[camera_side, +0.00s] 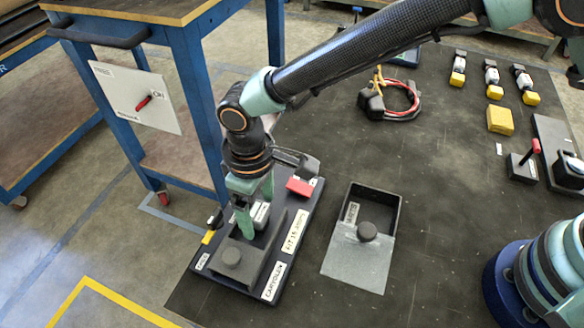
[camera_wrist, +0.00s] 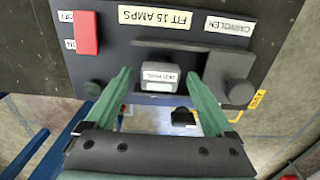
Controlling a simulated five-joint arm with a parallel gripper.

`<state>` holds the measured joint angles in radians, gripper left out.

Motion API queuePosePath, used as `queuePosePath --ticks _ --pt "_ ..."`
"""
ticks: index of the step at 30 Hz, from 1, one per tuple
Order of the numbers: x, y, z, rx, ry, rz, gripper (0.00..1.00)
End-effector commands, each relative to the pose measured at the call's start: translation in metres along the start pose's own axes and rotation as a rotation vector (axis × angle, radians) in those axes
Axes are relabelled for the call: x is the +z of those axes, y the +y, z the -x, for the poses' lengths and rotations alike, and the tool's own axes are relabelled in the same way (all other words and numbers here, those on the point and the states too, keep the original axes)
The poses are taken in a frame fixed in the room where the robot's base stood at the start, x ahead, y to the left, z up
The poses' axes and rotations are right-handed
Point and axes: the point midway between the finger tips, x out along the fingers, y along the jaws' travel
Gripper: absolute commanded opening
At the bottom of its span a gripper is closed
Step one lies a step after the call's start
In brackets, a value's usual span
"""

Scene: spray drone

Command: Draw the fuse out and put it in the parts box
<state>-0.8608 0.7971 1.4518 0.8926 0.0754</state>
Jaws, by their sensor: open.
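The fuse (camera_wrist: 161,80) is a small pale grey block with a printed label, seated in the dark panel (camera_wrist: 115,45) below the "FIT 15 AMPS" label. In the side view the fuse (camera_side: 261,213) shows partly behind a finger. My gripper (camera_wrist: 158,74) is open, with one green finger on each side of the fuse and visible gaps to it. In the side view my gripper (camera_side: 255,212) points down over the panel. The parts box (camera_side: 397,212) is a dark open box right of the panel. A grey lid (camera_side: 355,262) with a round knob covers its near part.
The panel carries a red switch (camera_wrist: 86,32) and a raised dark cover (camera_wrist: 232,70) with a knob. A blue workbench (camera_side: 200,90) stands close on the left. Cables (camera_side: 390,100), yellow-based parts (camera_side: 500,120) and a red lever (camera_side: 536,146) lie farther right on the dark mat.

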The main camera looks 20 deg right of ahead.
Motion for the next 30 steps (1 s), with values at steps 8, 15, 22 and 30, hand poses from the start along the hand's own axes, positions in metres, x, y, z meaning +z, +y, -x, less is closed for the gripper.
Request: queuePosePath --ticks 8,15,22,30 --pt "0.0000 0.0000 0.0002 0.000 0.000 0.000 0.88" --pt "0.0000 0.0000 0.0002 0.000 0.000 0.000 0.88" --pt "0.0000 0.0000 0.0002 0.000 0.000 0.000 0.49" --pt "-0.0001 0.0000 0.0004 0.000 0.000 0.000 0.00"
